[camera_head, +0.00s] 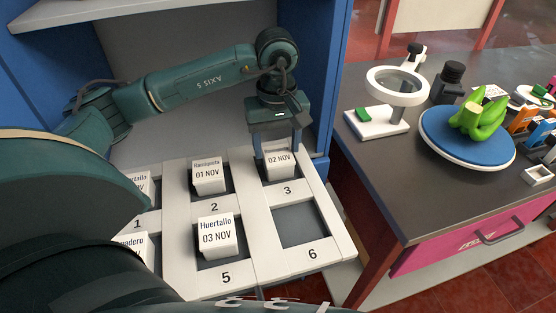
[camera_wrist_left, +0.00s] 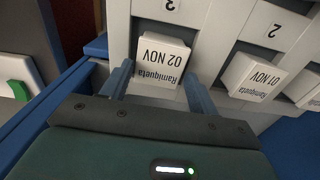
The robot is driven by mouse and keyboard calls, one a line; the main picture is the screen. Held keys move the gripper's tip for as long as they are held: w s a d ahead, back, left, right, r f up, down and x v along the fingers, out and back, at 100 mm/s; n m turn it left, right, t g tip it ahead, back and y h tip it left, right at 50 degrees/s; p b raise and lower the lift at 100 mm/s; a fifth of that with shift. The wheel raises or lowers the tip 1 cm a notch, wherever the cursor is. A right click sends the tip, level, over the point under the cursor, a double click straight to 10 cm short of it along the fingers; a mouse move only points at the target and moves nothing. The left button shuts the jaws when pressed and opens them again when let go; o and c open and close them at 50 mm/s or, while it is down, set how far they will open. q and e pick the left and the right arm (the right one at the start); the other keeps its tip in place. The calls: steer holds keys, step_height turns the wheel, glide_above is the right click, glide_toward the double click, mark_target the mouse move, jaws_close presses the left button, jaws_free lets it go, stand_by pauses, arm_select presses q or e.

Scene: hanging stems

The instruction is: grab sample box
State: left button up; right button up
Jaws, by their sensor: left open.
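A white sample box labelled 02 NOV (camera_head: 280,168) sits in compartment 3 of the white numbered tray (camera_head: 255,225). My left gripper (camera_head: 278,150) is open, pointing down over this box, with one finger at each side of its upper part. In the left wrist view, the box (camera_wrist_left: 163,52) reads Ramiqueta 02 NOV upside down and lies between the two open finger tips (camera_wrist_left: 158,75), with a gap visible at the sides. My right gripper is not in view.
Other boxes stand in the tray: 01 NOV (camera_head: 209,175) in compartment 2, 03 NOV (camera_head: 217,237) in compartment 5. Compartment 6 (camera_head: 302,224) is empty. A blue cabinet wall (camera_head: 332,85) is close to the gripper's right. A dark table (camera_head: 425,185) holds a magnifier (camera_head: 397,88) and a blue turntable (camera_head: 465,140).

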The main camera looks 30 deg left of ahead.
mark_target(278, 154)
arm_select(q)
steer(key=f, duration=0.4)
steer(key=shift+s+d, duration=0.1)
steer(key=shift+d, duration=0.15)
steer(key=shift+c, duration=0.4)
steer(key=c, duration=0.6)
